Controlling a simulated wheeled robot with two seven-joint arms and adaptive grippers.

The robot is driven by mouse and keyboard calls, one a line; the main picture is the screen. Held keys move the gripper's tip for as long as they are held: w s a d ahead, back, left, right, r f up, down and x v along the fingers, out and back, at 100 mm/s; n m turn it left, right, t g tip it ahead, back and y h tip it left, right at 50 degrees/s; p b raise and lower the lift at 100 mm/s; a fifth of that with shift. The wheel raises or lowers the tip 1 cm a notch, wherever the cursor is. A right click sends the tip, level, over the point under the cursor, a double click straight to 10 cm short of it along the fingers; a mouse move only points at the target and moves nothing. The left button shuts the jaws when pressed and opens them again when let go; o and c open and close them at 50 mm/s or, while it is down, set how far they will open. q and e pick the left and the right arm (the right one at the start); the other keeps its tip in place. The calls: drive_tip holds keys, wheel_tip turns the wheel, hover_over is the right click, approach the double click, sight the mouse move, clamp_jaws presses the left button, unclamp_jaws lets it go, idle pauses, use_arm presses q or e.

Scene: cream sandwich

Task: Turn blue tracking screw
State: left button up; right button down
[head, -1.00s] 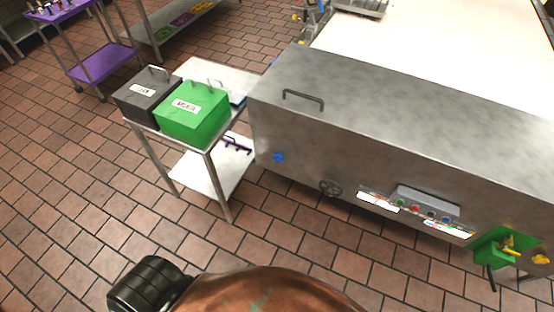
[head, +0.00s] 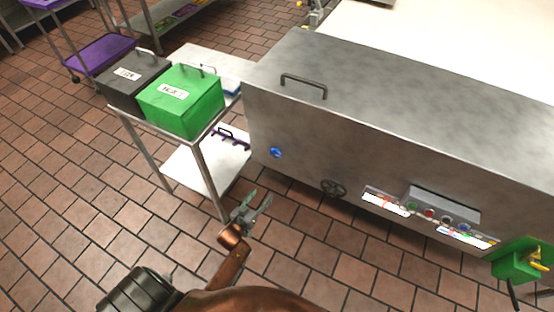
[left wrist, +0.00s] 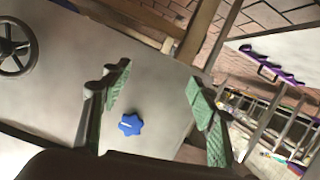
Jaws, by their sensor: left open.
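The blue tracking screw (head: 275,152) is a small star-shaped knob on the front side of the steel machine (head: 310,140), near its left end. My left gripper (head: 257,200) is open and empty, below and a little left of the screw in the head view. In the left wrist view the screw (left wrist: 130,124) shows between the two green-padded fingers (left wrist: 160,95), closer to the finger at the left. The fingers do not touch it. My right gripper is not in view.
A black handwheel (head: 333,189) and a button panel (head: 430,214) sit right of the screw. A steel cart (head: 150,131) with a black box (head: 132,78) and a green box (head: 181,100) stands close at the left. A green box with a yellow handle (head: 522,260) is at the machine's right.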

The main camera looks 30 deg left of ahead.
sight(274, 154)
use_arm(q)
drive_tip(key=w+r+t, duration=0.1)
drive_tip(key=w+r, duration=0.1)
drive_tip(key=r, duration=0.2)
drive_tip(key=w+a+r+t+b, duration=0.1)
drive_tip(key=w+r, duration=0.1)
drive_tip(key=r, duration=0.2)
drive_tip(key=w+r+n+t+b, duration=0.1)
drive_tip(key=w+r, duration=0.1)
drive_tip(key=r, duration=0.3)
drive_tip(key=shift+w+a+t, duration=0.2)
drive_tip(key=shift+a+t, duration=0.1)
drive_tip(key=shift+a, duration=0.05)
drive_tip(key=w, duration=0.2)
drive_tip(key=w+b, duration=0.1)
drive_tip(key=w, duration=0.1)
drive_tip(key=w+b, duration=0.1)
drive_tip(key=w, duration=0.1)
drive_tip(key=shift+w+a+f, duration=0.1)
drive_tip(key=shift+a+f, duration=0.05)
drive_tip(key=shift+a, duration=0.15)
drive_tip(key=shift+w+a+b, duration=0.1)
drive_tip(key=shift+w+b, duration=0.2)
drive_tip(key=shift+w, duration=0.4)
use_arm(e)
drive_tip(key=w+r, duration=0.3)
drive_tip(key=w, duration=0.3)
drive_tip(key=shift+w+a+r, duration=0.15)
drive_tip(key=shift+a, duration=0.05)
